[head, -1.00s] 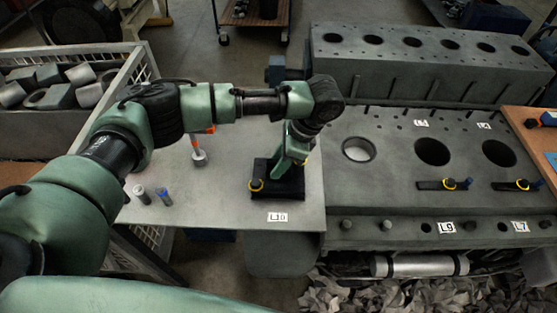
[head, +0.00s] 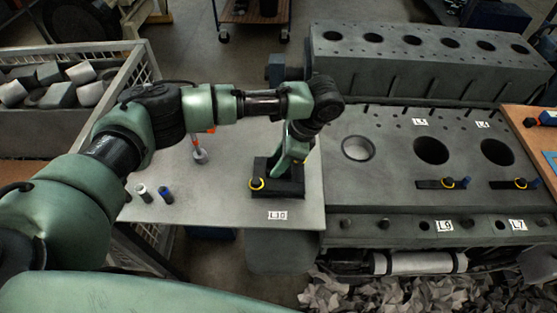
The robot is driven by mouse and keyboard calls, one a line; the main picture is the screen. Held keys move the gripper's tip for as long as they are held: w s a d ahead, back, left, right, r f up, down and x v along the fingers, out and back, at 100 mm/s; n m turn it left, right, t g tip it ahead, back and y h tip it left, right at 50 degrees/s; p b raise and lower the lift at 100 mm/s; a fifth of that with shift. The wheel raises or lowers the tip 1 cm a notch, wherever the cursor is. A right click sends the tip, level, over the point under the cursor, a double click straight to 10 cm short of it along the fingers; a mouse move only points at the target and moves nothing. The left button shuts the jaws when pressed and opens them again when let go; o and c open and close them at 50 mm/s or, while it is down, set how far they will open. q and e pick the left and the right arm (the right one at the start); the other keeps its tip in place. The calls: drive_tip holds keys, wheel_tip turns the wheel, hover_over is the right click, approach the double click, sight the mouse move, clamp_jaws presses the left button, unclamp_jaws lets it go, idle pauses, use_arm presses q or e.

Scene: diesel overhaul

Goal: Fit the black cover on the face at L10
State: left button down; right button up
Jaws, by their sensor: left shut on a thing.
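The black cover (head: 290,188) is a dark piece at the right part of the grey metal table, just behind the white L10 label (head: 277,216). A yellow ring (head: 257,184) shows at its left front. My left gripper (head: 289,166) reaches down from above and is shut on the black cover. The fingertips are partly hidden by the gripper body and dark parts. Whether the cover touches the table or a face under it, I cannot tell. My right gripper is not in view.
The engine block (head: 385,195) with large round bores stands right of the table (head: 225,205). Black bars with yellow rings (head: 437,184) lie on it. Small cylinders (head: 166,194) and an orange-topped piece (head: 199,155) stand on the table. A wire-sided crate (head: 75,125) is at left.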

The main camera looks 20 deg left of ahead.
use_arm(q)
drive_tip(key=shift+f, duration=0.85)
idle(0.3)
idle(0.7)
drive_tip(key=c, duration=1)
unclamp_jaws()
drive_tip(key=shift+o, duration=0.8)
drive_tip(key=b+v, duration=0.2)
drive_tip(key=v, duration=0.4)
drive_tip(key=shift+d+r+b, duration=0.25)
drive_tip(key=shift+d+b, duration=0.05)
drive_tip(key=shift+b, duration=0.1)
drive_tip(key=shift+d+r, duration=0.1)
drive_tip(key=shift+r, duration=0.45)
